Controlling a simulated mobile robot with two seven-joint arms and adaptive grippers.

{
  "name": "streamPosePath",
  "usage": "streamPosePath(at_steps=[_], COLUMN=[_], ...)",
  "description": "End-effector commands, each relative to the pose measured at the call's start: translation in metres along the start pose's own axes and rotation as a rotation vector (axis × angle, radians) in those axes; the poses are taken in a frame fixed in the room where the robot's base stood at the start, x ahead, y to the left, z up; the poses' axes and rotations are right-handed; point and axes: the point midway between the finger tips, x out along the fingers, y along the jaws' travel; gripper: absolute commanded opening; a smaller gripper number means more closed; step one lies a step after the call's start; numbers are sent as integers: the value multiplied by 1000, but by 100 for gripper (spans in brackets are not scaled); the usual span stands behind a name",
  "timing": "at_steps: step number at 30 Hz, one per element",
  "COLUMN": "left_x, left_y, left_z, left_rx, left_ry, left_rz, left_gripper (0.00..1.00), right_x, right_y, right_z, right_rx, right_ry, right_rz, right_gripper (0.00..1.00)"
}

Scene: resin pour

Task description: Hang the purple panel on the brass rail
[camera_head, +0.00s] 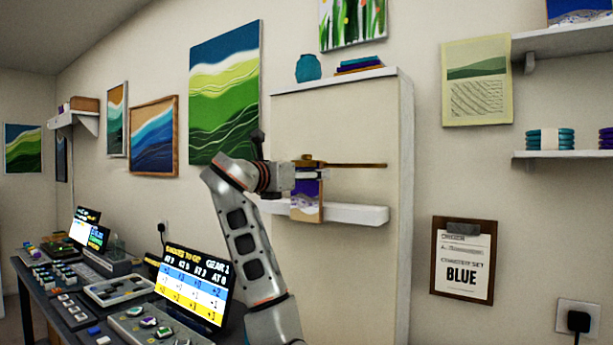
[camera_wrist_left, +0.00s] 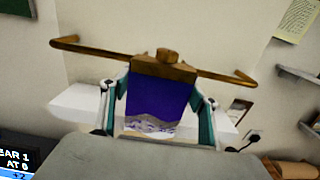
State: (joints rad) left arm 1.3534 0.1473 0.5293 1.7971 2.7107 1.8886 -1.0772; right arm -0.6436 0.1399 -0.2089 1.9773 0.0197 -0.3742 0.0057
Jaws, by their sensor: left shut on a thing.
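The purple panel (camera_head: 306,197) has a white and grey wave pattern along its bottom and a brown top edge. My left gripper (camera_head: 312,174) is shut on it, with one finger on each side in the left wrist view (camera_wrist_left: 160,100). There the panel (camera_wrist_left: 158,97) hangs upright below a small brown knob. The brass rail (camera_head: 357,165) runs level along the pale wall panel. In the left wrist view the rail (camera_wrist_left: 105,50) passes at the panel's top edge, its ends bent. I cannot tell whether the panel is hooked on the rail. My right gripper is not in view.
A white ledge (camera_head: 350,213) juts out just below the rail and behind the panel. A cabinet top (camera_head: 340,79) with a teal jar stands above. A desk with screens (camera_head: 190,285) and keypads lies at lower left. A clipboard (camera_head: 463,262) hangs at right.

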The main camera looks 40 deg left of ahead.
Motion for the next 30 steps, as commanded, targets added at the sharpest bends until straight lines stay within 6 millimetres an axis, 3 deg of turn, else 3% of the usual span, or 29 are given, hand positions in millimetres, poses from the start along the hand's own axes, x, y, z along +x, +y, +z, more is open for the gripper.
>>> streamPosePath(at_steps=[11, 12, 13, 24, 30], left_x=[0, 0, 0, -1, -22], left_y=[0, 0, 0, 0, 1], left_z=[-1, -1, -1, -2, -1], left_rx=[0, 0, 0, 0, 2], left_ry=[2, 2, 2, 3, 0], left_rz=[0, -1, -1, 0, 3], left_gripper=[35, 70, 78, 79, 79], right_x=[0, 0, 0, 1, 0], right_y=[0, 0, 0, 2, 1], right_z=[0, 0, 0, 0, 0], right_rx=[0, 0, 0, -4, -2], right_ry=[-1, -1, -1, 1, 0], right_rz=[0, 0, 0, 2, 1], right_gripper=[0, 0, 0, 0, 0])
